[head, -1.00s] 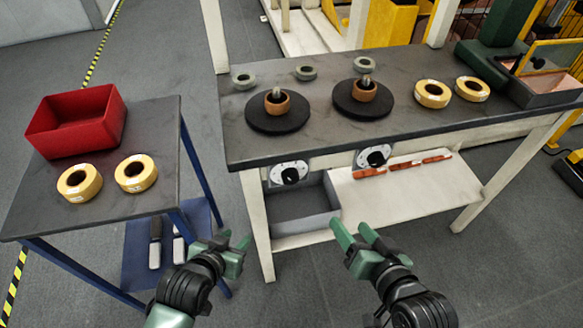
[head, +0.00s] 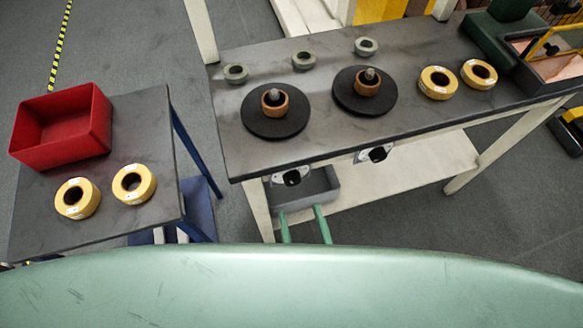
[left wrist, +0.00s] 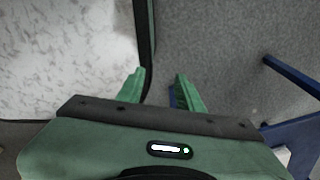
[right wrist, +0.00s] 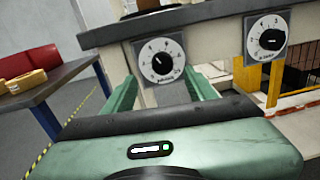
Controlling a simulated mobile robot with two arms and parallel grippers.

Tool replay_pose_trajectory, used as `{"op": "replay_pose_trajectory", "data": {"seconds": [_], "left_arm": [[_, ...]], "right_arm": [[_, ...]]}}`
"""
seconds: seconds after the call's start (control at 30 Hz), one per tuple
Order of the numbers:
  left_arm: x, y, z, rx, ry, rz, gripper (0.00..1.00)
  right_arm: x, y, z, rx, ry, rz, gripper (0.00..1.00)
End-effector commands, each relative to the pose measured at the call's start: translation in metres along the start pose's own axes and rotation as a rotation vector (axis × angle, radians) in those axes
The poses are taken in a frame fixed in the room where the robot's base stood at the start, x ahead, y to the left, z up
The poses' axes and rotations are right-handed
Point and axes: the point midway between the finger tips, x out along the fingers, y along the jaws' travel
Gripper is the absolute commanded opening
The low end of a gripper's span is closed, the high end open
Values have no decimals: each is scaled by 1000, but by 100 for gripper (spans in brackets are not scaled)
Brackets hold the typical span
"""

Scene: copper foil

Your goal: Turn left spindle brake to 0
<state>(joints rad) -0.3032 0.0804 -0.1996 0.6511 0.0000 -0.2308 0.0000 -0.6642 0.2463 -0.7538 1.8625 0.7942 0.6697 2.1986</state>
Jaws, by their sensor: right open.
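The left spindle brake is a round white dial with a black knob. It shows under the workbench's front edge in the head view (head: 292,176) and near the middle of the right wrist view (right wrist: 163,62). Its pointer setting is too small to read surely. A similar right dial (right wrist: 267,39) is beside it. My right gripper (head: 303,216) is open and empty, below and in front of the left dial, its fingers apart on either side of it in the right wrist view. My left gripper (left wrist: 160,77) is open and empty over the floor, hidden in the head view.
The workbench (head: 330,120) carries two black spindle discs (head: 260,121) and several rings. A blue-legged side table (head: 110,215) at left holds a red bin (head: 62,128) and two yellow rolls. A grey bin (head: 318,188) sits on the lower shelf.

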Motion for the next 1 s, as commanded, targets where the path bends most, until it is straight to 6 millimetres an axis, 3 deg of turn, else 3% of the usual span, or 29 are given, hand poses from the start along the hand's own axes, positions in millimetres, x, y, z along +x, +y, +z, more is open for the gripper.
{"op": "replay_pose_trajectory", "data": {"seconds": [0.17,0.6,0.97,1.0], "left_arm": [[-3,0,11,1,-17,0,36],[-17,0,9,0,-17,0,36],[-17,0,9,1,-17,0,36],[-17,0,9,1,-17,0,36]], "right_arm": [[6,-2,0,57,0,-21,57],[68,-4,0,52,-1,-19,57],[74,-4,-2,51,1,-18,57],[74,-4,-2,51,1,-18,46]]}}
